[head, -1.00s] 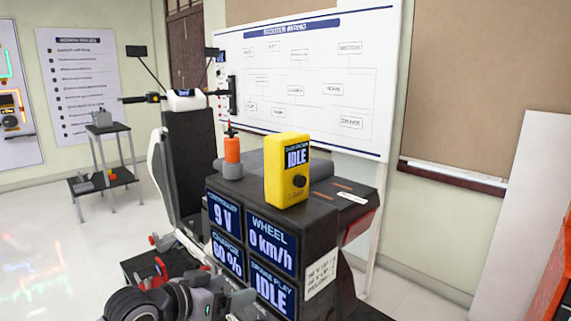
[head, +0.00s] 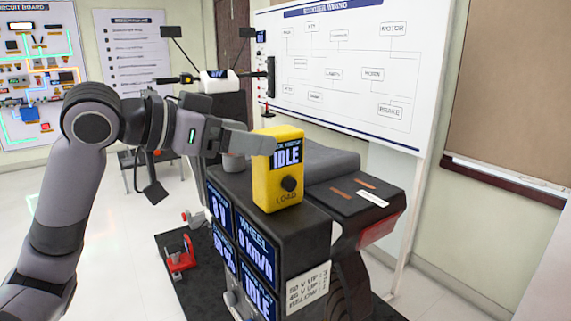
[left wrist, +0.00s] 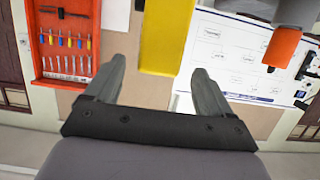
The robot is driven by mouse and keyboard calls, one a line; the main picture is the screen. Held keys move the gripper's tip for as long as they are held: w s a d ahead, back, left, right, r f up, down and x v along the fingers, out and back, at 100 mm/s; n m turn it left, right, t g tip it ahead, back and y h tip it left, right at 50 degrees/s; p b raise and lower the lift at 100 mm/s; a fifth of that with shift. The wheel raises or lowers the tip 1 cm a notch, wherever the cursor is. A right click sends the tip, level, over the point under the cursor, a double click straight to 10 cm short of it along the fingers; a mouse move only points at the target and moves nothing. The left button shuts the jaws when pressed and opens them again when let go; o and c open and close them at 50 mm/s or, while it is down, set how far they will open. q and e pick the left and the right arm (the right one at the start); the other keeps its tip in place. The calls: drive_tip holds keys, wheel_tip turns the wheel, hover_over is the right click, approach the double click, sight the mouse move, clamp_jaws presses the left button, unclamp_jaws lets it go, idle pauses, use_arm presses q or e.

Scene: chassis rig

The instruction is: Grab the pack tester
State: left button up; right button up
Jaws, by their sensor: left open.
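The pack tester (head: 278,180) is a yellow upright box with an "IDLE" screen and a dark knob. It stands on top of the dark chassis rig (head: 325,228). My left gripper (head: 262,145) reaches in from the left, with a finger overlapping the tester's upper left edge in the head view. In the left wrist view my left gripper (left wrist: 160,70) is open, and the yellow tester (left wrist: 165,35) shows ahead, between the directions of the two fingers. I cannot tell whether a finger touches it. My right gripper is not in view.
An orange tool (left wrist: 292,35) is close by in the left wrist view; in the head view my gripper mostly hides it. A seat-like dark block (head: 330,163) lies behind the tester. A whiteboard (head: 400,80) stands behind the rig.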

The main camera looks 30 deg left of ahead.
sight(278, 168)
use_arm(q)
drive_tip(key=p+x, duration=0.2)
drive_tip(key=x, duration=0.4)
drive_tip(key=shift+w, duration=0.15)
drive_tip(key=shift+r, duration=0.15)
drive_tip(key=c, duration=1.2)
